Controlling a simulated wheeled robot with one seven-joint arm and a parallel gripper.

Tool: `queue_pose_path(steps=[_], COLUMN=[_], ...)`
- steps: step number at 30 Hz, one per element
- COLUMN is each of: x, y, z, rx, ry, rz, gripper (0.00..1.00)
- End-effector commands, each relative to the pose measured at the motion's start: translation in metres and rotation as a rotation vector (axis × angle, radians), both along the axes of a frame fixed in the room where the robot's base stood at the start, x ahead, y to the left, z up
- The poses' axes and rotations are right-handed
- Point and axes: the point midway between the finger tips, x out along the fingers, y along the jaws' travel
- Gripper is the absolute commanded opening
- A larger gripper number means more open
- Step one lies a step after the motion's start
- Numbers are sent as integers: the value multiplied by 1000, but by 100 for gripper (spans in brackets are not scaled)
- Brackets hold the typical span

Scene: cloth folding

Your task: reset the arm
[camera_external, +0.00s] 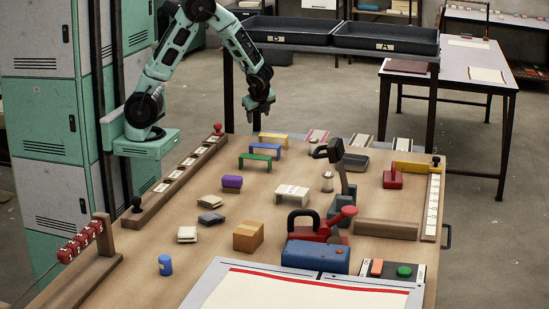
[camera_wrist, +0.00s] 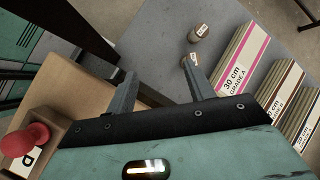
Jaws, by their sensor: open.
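My gripper (camera_external: 259,108) hangs from the green arm over the far left edge of the wooden table (camera_external: 215,262), high above the top. In the wrist view my gripper (camera_wrist: 160,85) shows two dark fingers spread apart with nothing between them. It is open and empty. The arm bends at the elbow and reaches right from its mount at the table's left side.
Small colored arches (camera_external: 260,158) stand on the table below my gripper. Black trays A (camera_external: 385,40) and B (camera_external: 290,30) sit on a raised rack behind it.

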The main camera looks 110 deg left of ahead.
Motion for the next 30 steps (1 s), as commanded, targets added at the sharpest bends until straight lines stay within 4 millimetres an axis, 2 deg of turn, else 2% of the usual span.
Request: queue_pose_path(steps=[1, 3, 9, 12, 15, 16, 18, 30], x=[-20, -43, -91, -109, -120, -122, -125, -125], y=[-11, -29, -81, -104, -121, -124, -129, -131], z=[39, 63, 119, 139, 149, 151, 153, 151], rx=[-27, -66, -178, -223, -255, -263, -273, -276], ry=[-101, -231, -492, -556, -591, -598, -607, -608], rz=[159, 385, 935, 1128, 1260, 1286, 1324, 1338], gripper=[53, 53, 53, 53, 53, 58, 58, 58])
